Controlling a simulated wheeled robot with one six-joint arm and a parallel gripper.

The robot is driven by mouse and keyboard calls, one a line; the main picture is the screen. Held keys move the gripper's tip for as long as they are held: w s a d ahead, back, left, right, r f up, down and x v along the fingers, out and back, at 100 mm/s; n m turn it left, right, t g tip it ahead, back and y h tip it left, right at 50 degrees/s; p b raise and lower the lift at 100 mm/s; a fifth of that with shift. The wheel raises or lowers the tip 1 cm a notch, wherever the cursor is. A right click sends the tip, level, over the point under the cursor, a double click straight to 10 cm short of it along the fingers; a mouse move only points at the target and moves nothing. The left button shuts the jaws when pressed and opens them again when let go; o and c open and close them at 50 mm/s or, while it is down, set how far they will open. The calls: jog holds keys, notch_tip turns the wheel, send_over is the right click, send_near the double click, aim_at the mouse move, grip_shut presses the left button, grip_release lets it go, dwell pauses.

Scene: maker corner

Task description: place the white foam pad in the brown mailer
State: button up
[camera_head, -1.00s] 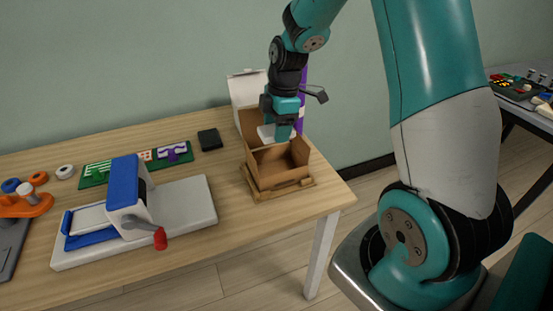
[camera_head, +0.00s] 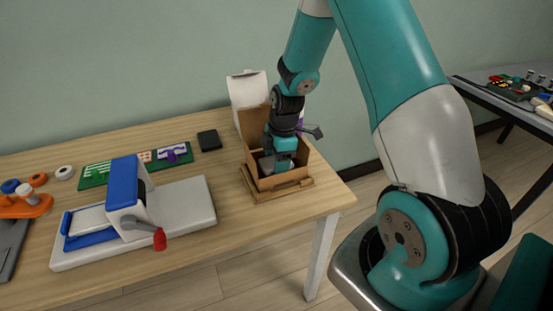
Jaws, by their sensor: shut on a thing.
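The brown mailer (camera_head: 284,186) is an open cardboard box near the right end of the table, with its lid raised at the back. My gripper (camera_head: 277,168) points down into the mailer, its fingers between the walls. It is shut on the white foam pad (camera_head: 266,164), of which only a small greyish part shows at the left of the fingers. The rest of the pad is hidden by the gripper and the mailer's walls. I cannot tell whether the pad touches the mailer's floor.
A black block (camera_head: 209,140), a green board (camera_head: 97,174) and a blue-and-white cranked machine (camera_head: 185,205) lie to the left.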

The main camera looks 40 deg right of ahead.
jog(key=shift+f+b, duration=0.35)
jog(key=shift+f, duration=0.25)
jog(key=o, duration=0.6)
jog(key=shift+r, duration=0.1)
notch_tip(320, 180, up, 12)
jog(key=d+p, duration=0.1)
jog(key=d, duration=0.1)
jog(key=s+a+r+m, duration=0.1)
jog(key=s+a+r, duration=0.25)
jog(key=a, duration=0.25)
jog(key=s+a+r+m, duration=0.1)
jog(key=s+a+r, duration=0.1)
jog(key=a+r, duration=0.3)
jog(key=s+a+r+m+y, duration=0.1)
jog(key=s+a+r+m, duration=0.1)
jog(key=s+a, duration=0.4)
jog(key=s+a+r+m+y, duration=0.1)
jog(key=s+a+r+m, duration=0.1)
jog(key=s+a, duration=0.5)
jog(key=s+m, duration=0.1)
jog(key=s, duration=0.2)
jog(key=shift+s+a+r+m, duration=0.2)
jog(key=shift+s+a+m, duration=0.05)
jog(key=shift+s+m, duration=0.15)
